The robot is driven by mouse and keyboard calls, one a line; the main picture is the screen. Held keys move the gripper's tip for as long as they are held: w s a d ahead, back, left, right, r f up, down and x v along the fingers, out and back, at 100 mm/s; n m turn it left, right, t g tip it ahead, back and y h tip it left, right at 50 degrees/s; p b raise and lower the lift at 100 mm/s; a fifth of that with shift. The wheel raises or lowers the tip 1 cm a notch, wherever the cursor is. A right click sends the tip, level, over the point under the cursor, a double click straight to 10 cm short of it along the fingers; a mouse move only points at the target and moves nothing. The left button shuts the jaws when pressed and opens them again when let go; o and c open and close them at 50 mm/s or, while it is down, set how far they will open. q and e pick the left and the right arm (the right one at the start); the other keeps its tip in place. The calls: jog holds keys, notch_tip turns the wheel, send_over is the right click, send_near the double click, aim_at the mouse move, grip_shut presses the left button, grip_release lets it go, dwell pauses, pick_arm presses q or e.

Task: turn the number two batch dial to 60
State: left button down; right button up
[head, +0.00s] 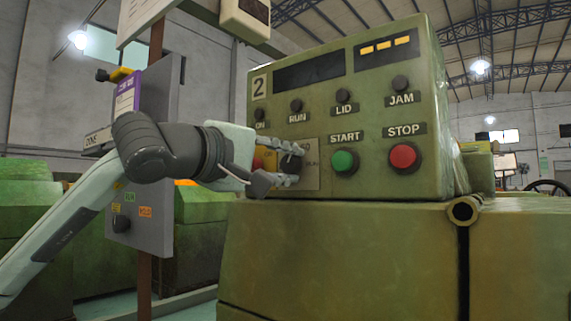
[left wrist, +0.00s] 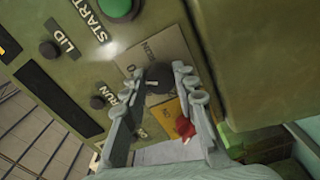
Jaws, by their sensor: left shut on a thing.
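The green number two control box (head: 350,110) carries a "2" label at its upper left. Its batch dial is a dark round knob (head: 291,161) on a pale scale plate (head: 311,178) left of the START button. My left gripper (head: 290,164) reaches in from the left and is shut on the dial. In the left wrist view the dark knob (left wrist: 158,78) sits between the two fingertips of the gripper (left wrist: 160,76). The fingers and the knob hide much of the scale, so the dial's setting cannot be read. My right gripper is not in view.
A green START button (head: 344,162) and a red STOP button (head: 403,157) sit right of the dial. ON, RUN, LID and JAM lamps are above. A grey panel (head: 150,190) on a brown post stands behind my left arm. The machine's green body (head: 340,260) lies below.

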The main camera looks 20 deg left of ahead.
pick_arm(q)
jog(key=c, duration=1.2)
grip_release()
jog(key=v, duration=1.2)
